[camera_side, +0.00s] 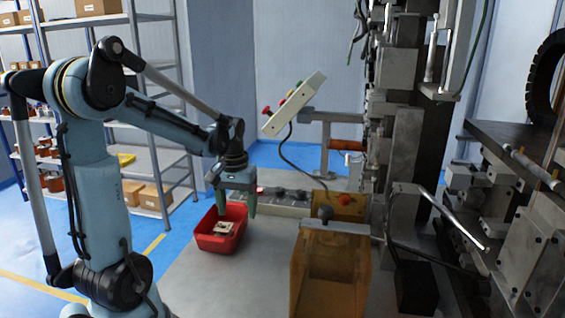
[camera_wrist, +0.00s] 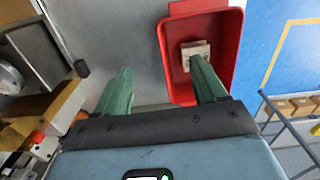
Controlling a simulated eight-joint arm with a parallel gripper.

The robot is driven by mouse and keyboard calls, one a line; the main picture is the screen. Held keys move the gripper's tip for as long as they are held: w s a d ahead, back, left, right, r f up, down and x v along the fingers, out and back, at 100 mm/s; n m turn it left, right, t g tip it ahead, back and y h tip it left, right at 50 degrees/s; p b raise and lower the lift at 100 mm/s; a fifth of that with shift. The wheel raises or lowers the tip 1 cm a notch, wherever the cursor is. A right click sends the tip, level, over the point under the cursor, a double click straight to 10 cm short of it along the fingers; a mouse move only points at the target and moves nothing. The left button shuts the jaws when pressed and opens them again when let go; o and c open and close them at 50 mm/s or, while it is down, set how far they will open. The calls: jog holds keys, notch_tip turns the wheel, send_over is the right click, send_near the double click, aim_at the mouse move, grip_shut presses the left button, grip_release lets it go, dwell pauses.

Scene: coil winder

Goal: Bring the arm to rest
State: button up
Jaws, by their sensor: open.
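My gripper (camera_side: 237,203) hangs from my arm, fingers down, at the red bin's back edge in the side view. In the wrist view its two green fingers (camera_wrist: 160,85) are spread wide apart with nothing between them. The right finger overlaps the red bin (camera_wrist: 234,55) in that view, and the left one is over the grey surface. The red bin (camera_side: 208,243) sits on the grey surface. A small pale block (camera_side: 224,229) lies inside the bin and also shows in the wrist view (camera_wrist: 188,52), partly covered by the right finger.
A large grey machine (camera_side: 405,150) stands on the right, with a wooden box (camera_side: 330,270) in front of it. A tilted button panel (camera_side: 292,104) and a control strip (camera_side: 285,200) are behind. Shelves with boxes (camera_side: 150,195) stand at the back left.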

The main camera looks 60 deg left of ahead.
jog(key=shift+m, duration=0.3)
jog(key=shift+w+d+r, duration=1.2)
jog(key=shift+w+d, duration=1.45)
jog(key=shift+d, duration=0.35)
jog(key=shift+w+d+r, duration=1.15)
jog(key=shift+w+d, duration=1.5)
jog(key=shift+d, duration=0.3)
jog(key=shift+w+d+r, duration=1.2)
jog(key=shift+w+d, duration=1.45)
jog(key=shift+d, duration=0.35)
